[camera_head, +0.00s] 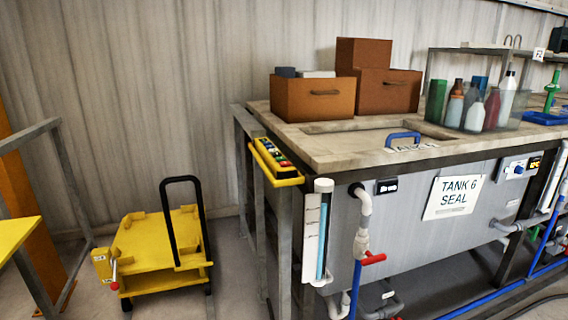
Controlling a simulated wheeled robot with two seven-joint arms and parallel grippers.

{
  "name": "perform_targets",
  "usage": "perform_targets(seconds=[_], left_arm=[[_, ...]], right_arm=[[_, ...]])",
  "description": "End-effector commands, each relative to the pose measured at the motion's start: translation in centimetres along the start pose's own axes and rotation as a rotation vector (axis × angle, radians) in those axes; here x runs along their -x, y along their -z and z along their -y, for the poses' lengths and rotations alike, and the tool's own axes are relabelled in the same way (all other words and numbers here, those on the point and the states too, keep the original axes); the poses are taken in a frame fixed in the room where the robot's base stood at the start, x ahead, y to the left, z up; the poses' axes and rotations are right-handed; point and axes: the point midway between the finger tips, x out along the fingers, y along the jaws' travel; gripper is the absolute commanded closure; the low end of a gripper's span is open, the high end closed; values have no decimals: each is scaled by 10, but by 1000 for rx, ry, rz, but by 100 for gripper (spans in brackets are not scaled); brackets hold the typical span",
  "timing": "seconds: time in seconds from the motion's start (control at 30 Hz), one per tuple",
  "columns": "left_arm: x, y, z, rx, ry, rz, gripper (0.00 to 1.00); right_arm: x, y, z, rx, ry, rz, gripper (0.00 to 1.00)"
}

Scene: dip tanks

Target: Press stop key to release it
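A yellow key panel (275,161) hangs at the left end of the tank bench. It carries several small coloured keys, among them green and red ones. The keys are too small to tell which one is the stop key or whether any is pressed in. Neither of my grippers shows in the head view.
A yellow cart (158,245) with a black handle stands on the floor left of the bench. A grey tank (420,215) labelled TANK 6 SEAL has pipes and a red-handled valve (373,259) in front. Brown boxes (312,97) and bottles (473,108) stand on top.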

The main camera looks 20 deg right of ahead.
Motion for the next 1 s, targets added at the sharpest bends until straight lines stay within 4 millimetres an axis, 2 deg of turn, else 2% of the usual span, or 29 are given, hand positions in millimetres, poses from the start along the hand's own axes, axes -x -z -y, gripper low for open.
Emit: perform_targets(seconds=[0.03, 0.1, 1.0], left_arm=[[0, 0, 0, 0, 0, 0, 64], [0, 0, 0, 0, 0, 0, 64], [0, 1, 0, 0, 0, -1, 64]], right_arm=[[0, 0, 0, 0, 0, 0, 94], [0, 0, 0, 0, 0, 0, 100], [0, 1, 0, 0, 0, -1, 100]])
